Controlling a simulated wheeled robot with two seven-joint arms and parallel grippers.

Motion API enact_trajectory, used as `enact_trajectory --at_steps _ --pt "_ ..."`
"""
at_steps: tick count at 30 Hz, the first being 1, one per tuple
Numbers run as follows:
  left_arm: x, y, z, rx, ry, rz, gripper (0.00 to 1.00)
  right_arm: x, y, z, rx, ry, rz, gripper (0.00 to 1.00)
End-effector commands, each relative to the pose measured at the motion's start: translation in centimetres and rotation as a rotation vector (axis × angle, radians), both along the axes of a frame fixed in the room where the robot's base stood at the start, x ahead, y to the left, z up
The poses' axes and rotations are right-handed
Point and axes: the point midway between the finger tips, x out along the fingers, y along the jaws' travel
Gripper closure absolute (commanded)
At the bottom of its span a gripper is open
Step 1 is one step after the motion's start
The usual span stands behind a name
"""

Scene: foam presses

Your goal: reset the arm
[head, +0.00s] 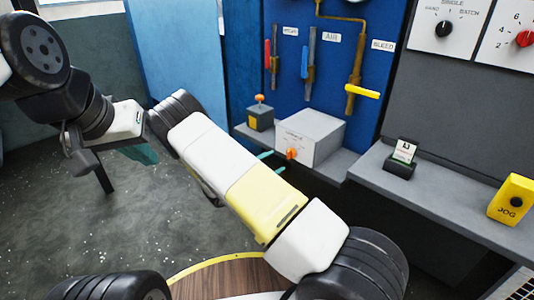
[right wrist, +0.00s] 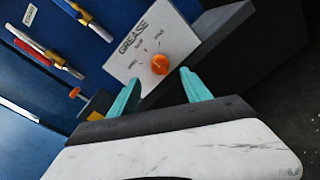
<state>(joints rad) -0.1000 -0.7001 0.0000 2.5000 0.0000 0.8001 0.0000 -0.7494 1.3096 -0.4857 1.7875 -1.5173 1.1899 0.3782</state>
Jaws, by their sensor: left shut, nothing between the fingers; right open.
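My left arm comes in from the left in the head view, and its left gripper (head: 143,154) hangs over the grey floor, shut and empty. My right arm reaches from the lower right toward the blue panel. The teal fingers of my right gripper show partly past the arm in the head view, near the grey box's front. In the right wrist view the right gripper (right wrist: 158,84) is open, with nothing between its fingers. The box marked GREASE (right wrist: 172,27) and its orange knob (right wrist: 159,64) are just beyond the fingertips. I cannot tell whether they touch.
The grey box (head: 322,128) stands on a shelf below several valve handles, including a yellow one (head: 362,91). A small box with an orange button (head: 260,99) is beside it. A grey ledge holds a card holder (head: 399,167) and a yellow JOG box (head: 513,199). Floor at left is open.

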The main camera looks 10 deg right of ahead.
Motion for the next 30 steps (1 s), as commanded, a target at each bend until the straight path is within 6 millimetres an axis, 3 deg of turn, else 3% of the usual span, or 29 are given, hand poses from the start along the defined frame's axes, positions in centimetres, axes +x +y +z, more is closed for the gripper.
enact_trajectory --at_steps 5,11,15,20,30 --pt "0.0 0.0 0.0 0.0 0.0 0.0 1.0 -0.1 -0.2 0.3 0.012 -0.002 -0.012 0.44" --pt "0.0 0.0 0.0 0.0 0.0 0.0 1.0 -2.5 -3.0 3.3 0.175 -0.026 -0.185 0.44" --pt "0.0 0.0 0.0 0.0 0.0 0.0 1.0 -6.1 -5.2 6.3 0.383 -0.05 -0.374 0.44" --pt "0.0 0.0 0.0 0.0 0.0 0.0 1.0 -10.4 -6.4 9.4 0.631 -0.08 -0.559 0.44" --pt "0.0 0.0 0.0 0.0 0.0 0.0 1.0 -18.9 -5.4 16.3 1.171 -0.176 -0.817 0.44"
